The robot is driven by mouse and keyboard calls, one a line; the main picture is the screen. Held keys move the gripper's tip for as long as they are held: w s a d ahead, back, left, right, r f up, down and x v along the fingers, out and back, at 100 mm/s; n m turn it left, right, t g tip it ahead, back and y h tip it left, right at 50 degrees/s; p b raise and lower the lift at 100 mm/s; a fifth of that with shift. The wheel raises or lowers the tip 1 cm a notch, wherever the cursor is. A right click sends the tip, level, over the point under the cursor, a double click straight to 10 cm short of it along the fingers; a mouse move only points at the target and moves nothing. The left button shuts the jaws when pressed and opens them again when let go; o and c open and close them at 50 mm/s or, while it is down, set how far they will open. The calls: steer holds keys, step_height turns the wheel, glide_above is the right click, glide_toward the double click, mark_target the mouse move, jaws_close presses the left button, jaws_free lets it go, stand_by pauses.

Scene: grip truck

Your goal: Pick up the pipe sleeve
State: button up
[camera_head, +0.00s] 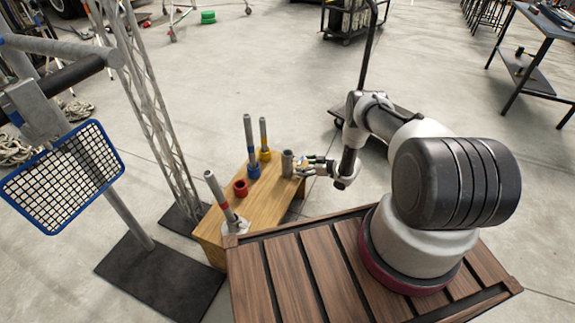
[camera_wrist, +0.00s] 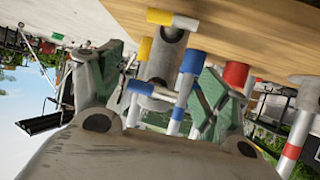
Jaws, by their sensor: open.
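In the wrist view, which is upside down, the grey sleeve (camera_wrist: 166,58) shows between the two green-padded fingers of my gripper (camera_wrist: 162,66). The fingers are spread apart, with visible gaps at the sleeve's sides. I cannot tell how deep it sits between them. Short yellow-and-grey and blue-and-white pieces cross in front of it there.
The wooden table (camera_head: 258,204) also holds a yellow-based pipe (camera_head: 265,142), a blue-based pipe (camera_head: 251,155), a red ring (camera_head: 240,188) and a red-banded pipe (camera_head: 222,196). A lattice truss (camera_head: 158,110) stands left of it. The slatted deck (camera_head: 300,265) under my arm is clear in front.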

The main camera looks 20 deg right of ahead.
mark_target(293, 162)
steer(key=shift+t+y, duration=0.3)
steer(key=shift+y, duration=0.1)
steer(key=w+a, duration=0.1)
steer(key=a, duration=0.1)
steer(key=w+a, duration=0.4)
steer(key=shift+w+a+f, duration=0.15)
steer(key=shift+w+f, duration=0.1)
steer(key=shift+f, duration=0.1)
steer(key=c, duration=1.6)
